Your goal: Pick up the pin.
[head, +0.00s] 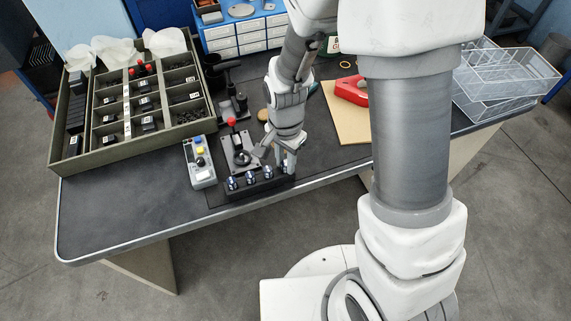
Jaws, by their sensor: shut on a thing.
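A black block (262,188) lies near the front edge of the bench. Three small silver-topped pins stand in it in a row, the left one (232,184), the middle one (249,178) and the right one (267,173). My gripper (286,170) points down at the right end of the block. It is shut on a pin, which is mostly hidden by the fingers. I cannot tell whether this pin is still seated in the block or lifted.
Behind the block is a small press with a red knob (231,122). A grey control box (200,172) stands to its left. A large compartment tray (185,133) fills the back left. A red tool (352,91) lies on a board (345,124). The front left bench top is clear.

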